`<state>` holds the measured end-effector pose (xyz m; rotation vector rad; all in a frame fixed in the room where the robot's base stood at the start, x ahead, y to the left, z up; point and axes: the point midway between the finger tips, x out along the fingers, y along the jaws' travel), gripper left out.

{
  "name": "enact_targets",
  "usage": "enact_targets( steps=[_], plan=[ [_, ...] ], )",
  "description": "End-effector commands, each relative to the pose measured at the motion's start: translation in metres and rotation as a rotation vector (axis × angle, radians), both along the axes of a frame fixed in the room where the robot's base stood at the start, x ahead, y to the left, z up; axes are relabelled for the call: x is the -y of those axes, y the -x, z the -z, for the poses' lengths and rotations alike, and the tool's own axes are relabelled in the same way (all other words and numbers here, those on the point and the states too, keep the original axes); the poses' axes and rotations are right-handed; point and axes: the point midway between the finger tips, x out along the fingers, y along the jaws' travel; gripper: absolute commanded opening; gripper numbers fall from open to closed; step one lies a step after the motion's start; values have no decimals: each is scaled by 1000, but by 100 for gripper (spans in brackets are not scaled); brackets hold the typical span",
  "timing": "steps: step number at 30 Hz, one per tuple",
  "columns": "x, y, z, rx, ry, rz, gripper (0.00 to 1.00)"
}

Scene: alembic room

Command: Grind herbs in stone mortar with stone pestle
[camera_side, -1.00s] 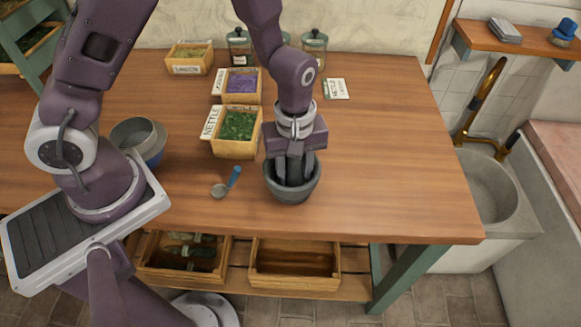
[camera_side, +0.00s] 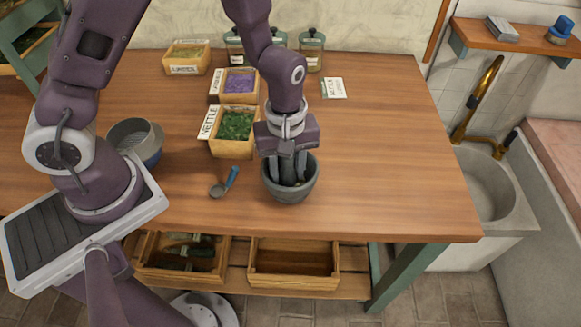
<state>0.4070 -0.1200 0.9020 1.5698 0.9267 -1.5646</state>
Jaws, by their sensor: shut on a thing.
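The dark grey stone mortar (camera_side: 289,188) stands upright on the wooden table near its front edge. My gripper (camera_side: 288,158) points down over the mortar, its fingers at the mouth of the bowl. It is shut on the dark stone pestle (camera_side: 287,172), whose lower end is inside the mortar. The fingers and the rim hide much of the pestle. The herbs inside the mortar cannot be made out clearly.
A wooden box of green nettle (camera_side: 236,126) stands behind the mortar, with a box of purple herb (camera_side: 240,82) behind it. A blue-handled scoop (camera_side: 225,183) lies left of the mortar. A metal pot (camera_side: 136,138) stands farther left. The table's right side is clear.

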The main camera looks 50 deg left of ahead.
Motion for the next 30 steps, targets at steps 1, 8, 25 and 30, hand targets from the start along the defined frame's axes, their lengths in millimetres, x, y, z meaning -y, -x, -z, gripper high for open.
enact_targets(
  steps=[1, 8, 25, 30],
  plan=[
    [-1, 2, 0, -2, -1, -1, 0],
    [10, -4, 2, -2, -1, 2, 0],
    [6, 3, 2, -2, 0, 1, 0],
    [7, -1, 2, -3, -1, 0, 0]
  ],
)
